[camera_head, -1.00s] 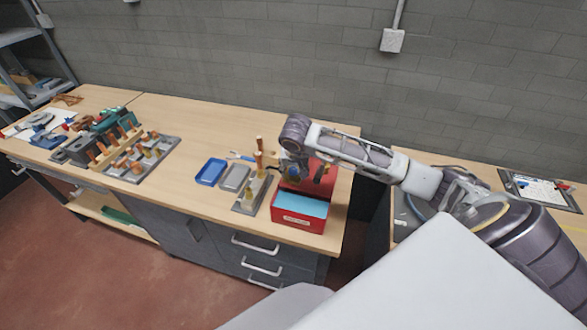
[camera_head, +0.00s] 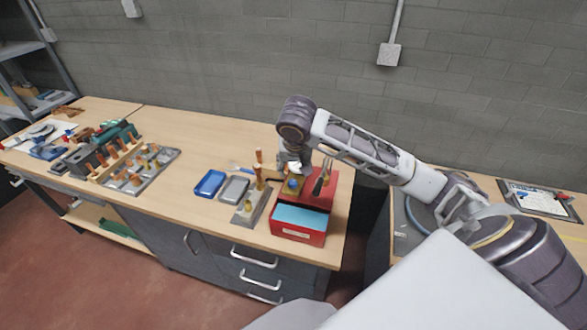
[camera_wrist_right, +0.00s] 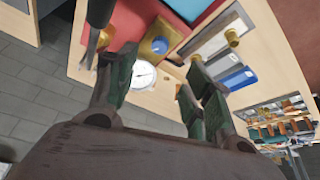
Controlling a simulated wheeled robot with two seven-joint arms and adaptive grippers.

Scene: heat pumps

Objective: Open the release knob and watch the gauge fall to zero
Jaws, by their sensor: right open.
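The release knob looks to be the blue round knob (camera_wrist_right: 160,46) on a brass-coloured block; it also shows in the head view (camera_head: 292,186) at the back of the red box (camera_head: 299,233). The gauge (camera_wrist_right: 143,74) is a white round dial beside the knob; its needle is too small to read. My right gripper (camera_wrist_right: 155,74) is open, with its fingers spread on either side of the gauge in the wrist view. In the head view the right gripper (camera_head: 293,163) hangs above the back of the red box, close to the knob. Contact cannot be told. My left gripper is not in view.
A black-handled tool (camera_head: 321,180) stands up from the red box, close to the gripper. A metal plate with brass fittings (camera_head: 250,207), a grey tray (camera_head: 233,190) and a blue tray (camera_head: 210,183) lie to the left. The bench middle (camera_head: 190,210) has free room.

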